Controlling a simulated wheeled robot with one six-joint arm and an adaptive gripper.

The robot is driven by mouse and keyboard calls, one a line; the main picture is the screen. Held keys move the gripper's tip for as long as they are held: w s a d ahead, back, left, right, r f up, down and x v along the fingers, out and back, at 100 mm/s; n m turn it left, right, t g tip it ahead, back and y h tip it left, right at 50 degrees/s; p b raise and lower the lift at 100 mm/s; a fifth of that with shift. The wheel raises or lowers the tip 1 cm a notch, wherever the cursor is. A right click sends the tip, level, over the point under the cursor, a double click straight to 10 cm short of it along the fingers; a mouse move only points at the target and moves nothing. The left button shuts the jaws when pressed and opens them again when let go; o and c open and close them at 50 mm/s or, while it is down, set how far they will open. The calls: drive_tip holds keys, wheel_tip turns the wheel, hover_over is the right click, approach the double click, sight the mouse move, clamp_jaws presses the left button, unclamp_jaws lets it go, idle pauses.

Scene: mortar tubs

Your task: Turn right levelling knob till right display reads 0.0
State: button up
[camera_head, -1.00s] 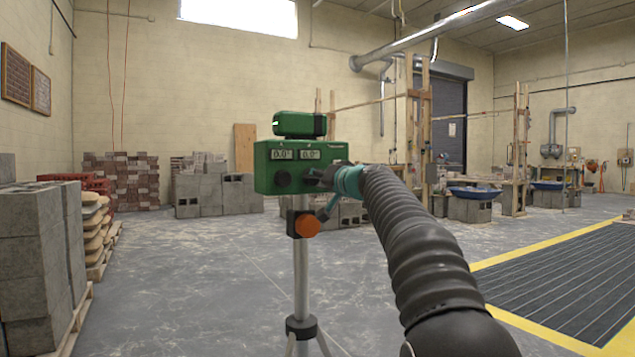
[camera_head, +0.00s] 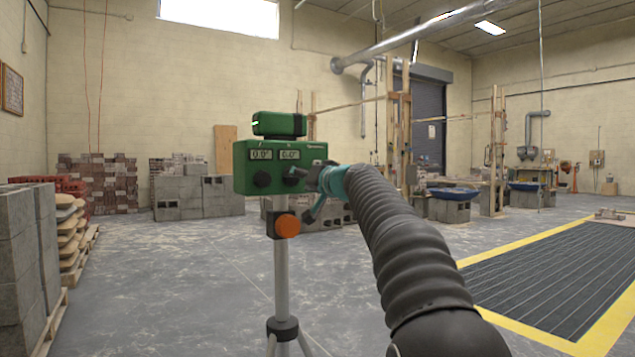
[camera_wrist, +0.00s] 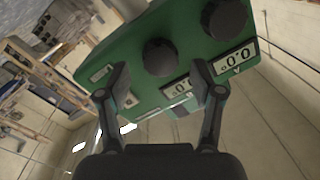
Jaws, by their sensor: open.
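The green level box (camera_head: 241,167) stands on a tripod in the head view. Its left display (camera_head: 260,155) and right display (camera_head: 290,154) both appear to read 0.0°. The left levelling knob (camera_head: 262,179) and right levelling knob (camera_head: 292,181) are black. My gripper (camera_head: 307,178) is open, just right of the right knob, with a gap visible. In the wrist view, the box is turned over; the right knob (camera_wrist: 160,57) shows beyond and between the open fingertips of my gripper (camera_wrist: 162,80). A finger partly hides the right display (camera_wrist: 177,90).
An orange tripod knob (camera_head: 287,226) sits below the box, and the tripod legs (camera_head: 283,330) spread on the floor. Grey block stacks (camera_head: 18,250) stand at the left. The floor around the tripod is clear.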

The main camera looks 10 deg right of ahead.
drive_tip(key=v, duration=1)
wheel_tip(320, 180, down, 11)
drive_tip(key=m+g, duration=0.2)
drive_tip(key=g, duration=0.1)
drive_tip(key=s+a+f+g+h+p, duration=0.2)
drive_tip(key=s+f+g+h, duration=0.15)
drive_tip(key=s+f, duration=0.8)
drive_tip(key=s+a+f+n+g+h+p, duration=0.1)
drive_tip(key=s+f+p, duration=0.1)
drive_tip(key=s, duration=0.8)
drive_tip(key=s+f+n+g+h+p, duration=0.1)
drive_tip(key=s+f, duration=0.3)
drive_tip(key=s, duration=0.5)
drive_tip(key=s+a+f+n+g+h+p, duration=0.1)
drive_tip(key=s+f+g+p, duration=0.1)
drive_tip(key=s, duration=0.8)
drive_tip(key=shift+s+a+f+n+p, duration=0.35)
drive_tip(key=shift+f+p, duration=0.2)
drive_tip(key=shift+p, duration=0.25)
